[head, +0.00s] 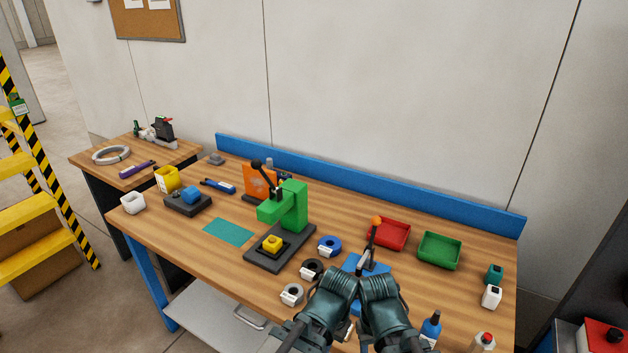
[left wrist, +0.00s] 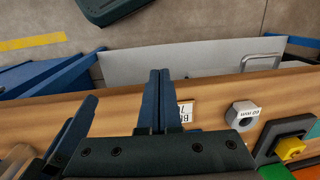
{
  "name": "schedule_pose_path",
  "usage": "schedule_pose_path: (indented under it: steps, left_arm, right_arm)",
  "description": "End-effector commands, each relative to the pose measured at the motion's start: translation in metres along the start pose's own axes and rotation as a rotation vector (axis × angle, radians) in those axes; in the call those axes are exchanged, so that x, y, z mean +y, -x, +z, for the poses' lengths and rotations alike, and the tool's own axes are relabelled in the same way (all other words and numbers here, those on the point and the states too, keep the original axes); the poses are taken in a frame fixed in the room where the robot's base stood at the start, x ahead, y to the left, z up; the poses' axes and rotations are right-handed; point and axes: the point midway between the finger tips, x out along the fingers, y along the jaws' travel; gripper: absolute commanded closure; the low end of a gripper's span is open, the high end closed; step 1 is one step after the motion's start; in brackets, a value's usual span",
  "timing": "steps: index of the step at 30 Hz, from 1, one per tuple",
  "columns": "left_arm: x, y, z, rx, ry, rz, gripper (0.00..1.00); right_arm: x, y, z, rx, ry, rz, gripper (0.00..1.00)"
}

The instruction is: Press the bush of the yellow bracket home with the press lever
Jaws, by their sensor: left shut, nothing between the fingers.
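The yellow bracket (head: 272,243) sits in a dark holder on that base, below the press head. In the left wrist view the bracket (left wrist: 290,148) is at the lower right edge. I cannot make out its bush.
Red (head: 389,222) and green (head: 440,237) trays are at right.

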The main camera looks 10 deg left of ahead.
Motion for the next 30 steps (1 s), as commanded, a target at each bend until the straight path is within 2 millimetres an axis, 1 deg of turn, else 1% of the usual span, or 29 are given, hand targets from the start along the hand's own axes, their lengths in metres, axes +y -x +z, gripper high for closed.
schedule_pose_path:
  steps: [14,17,20,23,24,26,27,29,30]
  left_arm:
    - [-0.001,0.000,-0.001,0.001,0.001,-0.001,1.00]
    - [-0.007,0.003,-0.006,0.012,0.002,-0.027,1.00]
    - [-0.027,0.011,-0.021,0.043,0.003,-0.111,1.00]
    - [-0.061,0.028,-0.045,0.095,0.000,-0.253,1.00]
    - [-0.077,0.037,-0.057,0.120,-0.004,-0.321,1.00]
    - [-0.101,0.053,-0.074,0.156,-0.015,-0.428,1.00]
    - [-0.117,0.065,-0.085,0.180,-0.024,-0.500,1.00]
    - [-0.138,0.085,-0.101,0.213,-0.043,-0.607,1.00]
    - [-0.152,0.099,-0.111,0.233,-0.058,-0.678,1.00]
  right_arm:
    - [0.000,0.000,0.000,0.000,0.000,0.000,0.50]
    - [0.000,0.003,0.000,0.000,0.000,0.000,0.50]
    - [0.001,0.009,0.001,0.000,0.000,0.000,0.50]
    - [0.002,0.019,0.001,0.000,0.000,0.000,0.50]
    - [0.002,0.023,0.001,0.000,0.000,0.000,0.50]
    - [0.003,0.029,0.002,0.000,0.000,0.000,0.50]
    - [0.003,0.033,0.002,0.000,0.000,0.000,0.50]
    - [0.004,0.038,0.002,0.000,0.000,0.000,0.50]
    - [0.004,0.042,0.003,0.000,0.001,0.000,0.50]
